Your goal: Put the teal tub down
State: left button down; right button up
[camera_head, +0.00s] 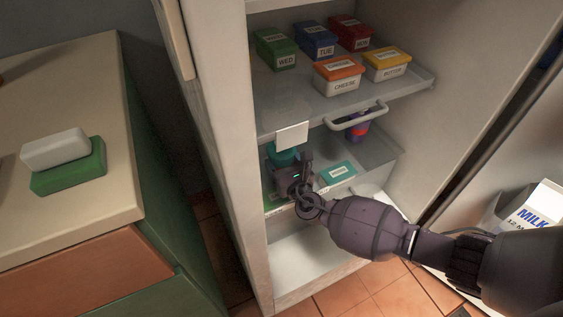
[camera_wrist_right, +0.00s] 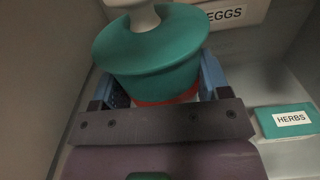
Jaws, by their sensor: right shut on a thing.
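The teal tub (camera_wrist_right: 150,55) is round with a wide teal lid and a pale knob on top. A red band shows near its base. My right gripper (camera_wrist_right: 160,95) is shut on it, with a blue finger on each side. In the head view the tub (camera_head: 284,157) is partly hidden behind my right gripper (camera_head: 291,172), inside the fridge on its lower shelf level. I cannot tell whether its base touches the shelf. My left gripper is not in view.
A teal HERBS box (camera_head: 338,173) sits right of the gripper. A box labelled EGGS (camera_wrist_right: 236,13) is behind the tub. The upper shelf (camera_head: 405,87) holds several labelled boxes. The fridge's left wall (camera_head: 232,150) is close to my gripper. A milk carton (camera_head: 530,208) stands at right.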

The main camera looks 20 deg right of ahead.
jog(key=o, duration=1.1)
jog(key=shift+c, duration=0.2)
jog(key=shift+r, duration=0.15)
jog(key=shift+s, duration=0.35)
pick_arm(q)
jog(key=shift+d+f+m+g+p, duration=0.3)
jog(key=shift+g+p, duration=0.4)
jog(key=shift+p, duration=0.6)
pick_arm(e)
jog(key=s, duration=1.1)
jog(key=shift+s+d, duration=0.15)
jog(key=shift+d, duration=0.05)
